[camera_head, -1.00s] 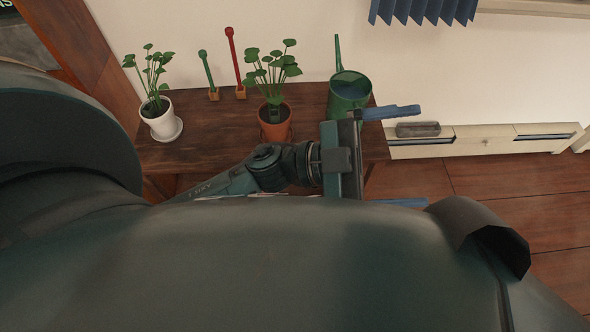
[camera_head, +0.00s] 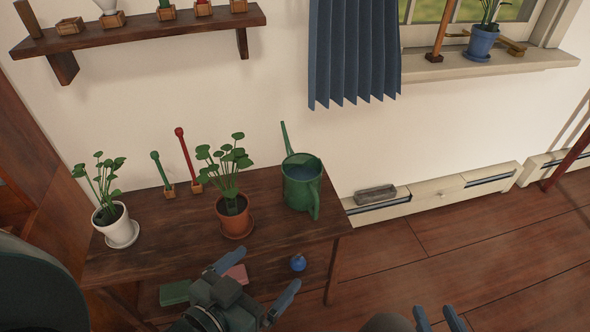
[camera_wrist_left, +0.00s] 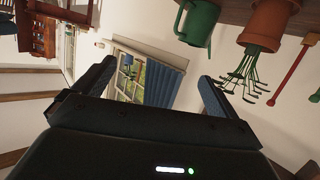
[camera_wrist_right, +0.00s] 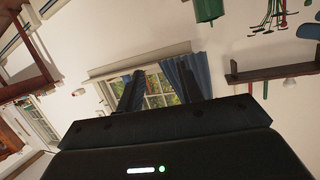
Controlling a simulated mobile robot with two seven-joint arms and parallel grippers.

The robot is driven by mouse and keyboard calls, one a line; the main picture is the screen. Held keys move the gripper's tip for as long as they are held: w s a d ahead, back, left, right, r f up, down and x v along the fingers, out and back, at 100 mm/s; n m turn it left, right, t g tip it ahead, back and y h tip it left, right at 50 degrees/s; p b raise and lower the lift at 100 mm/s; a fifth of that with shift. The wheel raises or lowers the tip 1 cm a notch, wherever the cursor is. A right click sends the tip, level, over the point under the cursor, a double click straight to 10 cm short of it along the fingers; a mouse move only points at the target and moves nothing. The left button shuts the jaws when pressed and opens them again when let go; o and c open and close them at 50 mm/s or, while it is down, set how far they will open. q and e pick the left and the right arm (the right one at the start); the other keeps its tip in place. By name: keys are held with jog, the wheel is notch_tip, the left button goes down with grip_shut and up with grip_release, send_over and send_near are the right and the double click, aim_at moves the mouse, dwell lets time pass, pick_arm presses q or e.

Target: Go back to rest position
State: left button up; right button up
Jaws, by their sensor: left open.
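My left gripper (camera_head: 256,280) is open and empty in front of the wooden table's front edge, at the lower middle of the head view. Its spread fingers also show in the left wrist view (camera_wrist_left: 155,88), with nothing between them. My right gripper (camera_head: 438,317) is at the bottom edge of the head view, over the floor right of the table. Its two fingers are apart and empty, as the right wrist view (camera_wrist_right: 158,88) also shows.
The table (camera_head: 270,222) holds a green watering can (camera_head: 300,186), a plant in a terracotta pot (camera_head: 234,217) and one in a white pot (camera_head: 115,228). A wall shelf (camera_head: 150,36) hangs above. Open floor (camera_head: 430,262) lies right of the table.

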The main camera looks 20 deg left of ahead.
pick_arm(q)
jog(key=r+g+p, duration=0.1)
jog(key=r+p, duration=0.1)
jog(key=p, duration=0.7)
jog(key=r+g+y+p, duration=0.1)
jog(key=r+g+p, duration=0.1)
jog(key=p, duration=0.8)
jog(key=shift+w+r, duration=0.2)
jog(key=shift+r, duration=0.35)
pick_arm(e)
notch_tip(320, 180, up, 5)
jog(key=g+h, duration=0.1)
jog(key=g, duration=0.2)
jog(key=shift+w, duration=0.15)
pick_arm(q)
jog(key=shift+f, duration=0.15)
jog(key=shift+c, duration=0.5)
pick_arm(e)
jog(key=shift+f, duration=0.15)
